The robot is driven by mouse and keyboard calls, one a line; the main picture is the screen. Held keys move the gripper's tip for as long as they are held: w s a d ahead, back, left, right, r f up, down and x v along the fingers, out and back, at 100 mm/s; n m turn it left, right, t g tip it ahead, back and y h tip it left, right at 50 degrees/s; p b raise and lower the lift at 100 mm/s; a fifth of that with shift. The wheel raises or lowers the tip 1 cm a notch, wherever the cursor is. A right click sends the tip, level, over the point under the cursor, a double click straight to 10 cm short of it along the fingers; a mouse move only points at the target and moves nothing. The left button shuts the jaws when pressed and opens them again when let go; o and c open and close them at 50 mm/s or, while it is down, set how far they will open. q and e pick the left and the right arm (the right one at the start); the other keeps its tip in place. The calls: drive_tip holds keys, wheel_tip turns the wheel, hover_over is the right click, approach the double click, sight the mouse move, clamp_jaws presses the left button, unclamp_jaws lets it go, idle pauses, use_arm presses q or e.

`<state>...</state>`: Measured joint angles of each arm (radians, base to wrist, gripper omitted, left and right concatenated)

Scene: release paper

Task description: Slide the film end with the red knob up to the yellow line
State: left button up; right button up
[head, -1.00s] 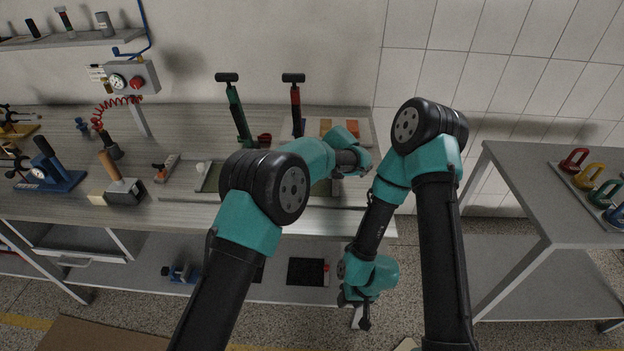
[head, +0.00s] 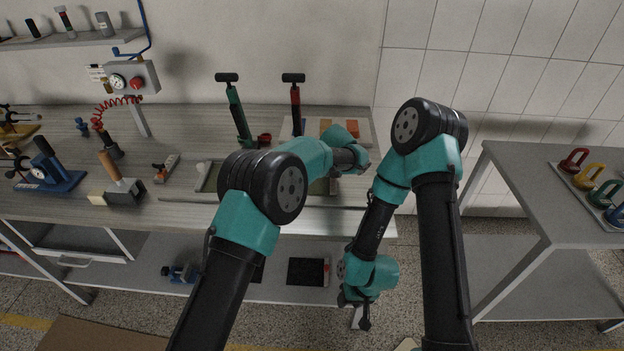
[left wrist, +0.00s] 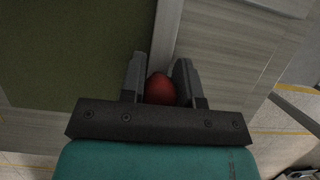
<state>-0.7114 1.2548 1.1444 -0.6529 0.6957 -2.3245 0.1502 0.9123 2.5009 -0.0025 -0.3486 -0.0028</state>
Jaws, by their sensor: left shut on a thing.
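The red knob (left wrist: 160,90) shows in the left wrist view between the two fingers of my left gripper (left wrist: 160,82), which is shut on it. A pale strip (left wrist: 166,38) runs away from the knob, beside a dark green surface (left wrist: 70,50). In the head view, part of a green panel in a pale frame (head: 208,178) shows on the bench; my left arm covers the rest, the knob and the left gripper. I cannot make out a yellow line on the panel. My right gripper (head: 357,312) hangs low in front of the bench; its opening is unclear.
Two upright pumps, one green (head: 238,115) and one red (head: 296,110), stand at the back of the bench (head: 180,125). A block with a wooden handle (head: 122,190) stands left. A side table (head: 520,200) with coloured clamps is at the right.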

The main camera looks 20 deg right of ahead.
use_arm(q)
drive_tip(key=shift+w+a, duration=0.45)
drive_tip(key=shift+a, duration=0.2)
drive_tip(key=shift+w+a, duration=0.4)
drive_tip(key=shift+a, duration=0.25)
idle(2.5)
drive_tip(key=o, duration=1.1)
drive_tip(key=shift+c, duration=0.2)
drive_tip(key=v, duration=1.7)
drive_tip(key=shift+r, duration=0.2)
drive_tip(key=shift+a, duration=0.15)
